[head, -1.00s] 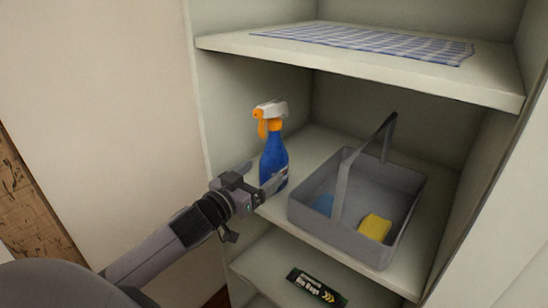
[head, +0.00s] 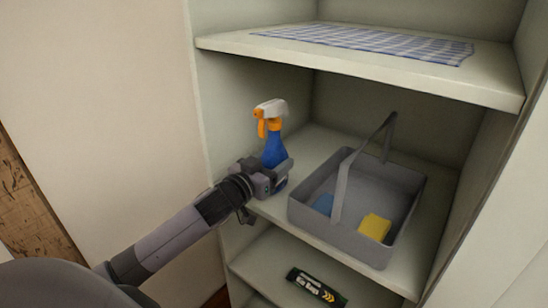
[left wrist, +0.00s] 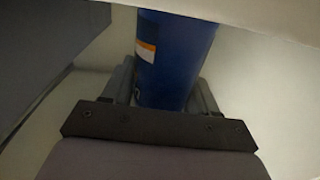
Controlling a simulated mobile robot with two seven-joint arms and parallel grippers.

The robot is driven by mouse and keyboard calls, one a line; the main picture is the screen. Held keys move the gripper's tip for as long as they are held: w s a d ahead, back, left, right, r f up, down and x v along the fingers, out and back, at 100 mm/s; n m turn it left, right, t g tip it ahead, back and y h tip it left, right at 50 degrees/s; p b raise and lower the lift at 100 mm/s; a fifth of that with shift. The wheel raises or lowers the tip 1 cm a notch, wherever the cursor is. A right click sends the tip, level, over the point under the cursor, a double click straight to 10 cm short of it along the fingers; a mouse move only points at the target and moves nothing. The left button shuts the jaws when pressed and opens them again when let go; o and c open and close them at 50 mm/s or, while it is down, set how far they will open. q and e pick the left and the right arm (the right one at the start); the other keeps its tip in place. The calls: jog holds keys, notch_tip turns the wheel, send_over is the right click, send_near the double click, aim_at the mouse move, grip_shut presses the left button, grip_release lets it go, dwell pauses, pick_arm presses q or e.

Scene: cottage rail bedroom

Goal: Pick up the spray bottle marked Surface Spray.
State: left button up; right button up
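A blue spray bottle (head: 273,150) with a white and orange trigger head stands upright on the middle shelf, left of a grey caddy. Its lettering is not readable, so I cannot confirm the Surface Spray mark. My left gripper (head: 276,178) is at the bottle's lower body and hides part of it in the head view. In the left wrist view, the blue bottle (left wrist: 175,60), with a white and orange label patch, stands between the two fingers of the left gripper (left wrist: 163,85). The fingers look spread on either side, without a clear grip. My right gripper is not in view.
A shelf with a checked cloth (head: 370,42) is above. A dark green box (head: 317,286) lies on the shelf below.

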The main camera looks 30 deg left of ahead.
aim_at(268, 151)
pick_arm(q)
jog(key=shift+r, duration=0.15)
jog(key=c, duration=0.8)
jog(key=shift+o, duration=0.2)
jog(key=shift+r, duration=0.65)
notch_tip(268, 151, up, 3)
jog(key=shift+f+p, duration=0.15)
jog(key=shift+p, duration=0.4)
jog(key=s, duration=1.8)
jog(key=shift+a+f, duration=0.25)
jog(key=shift+a, duration=0.05)
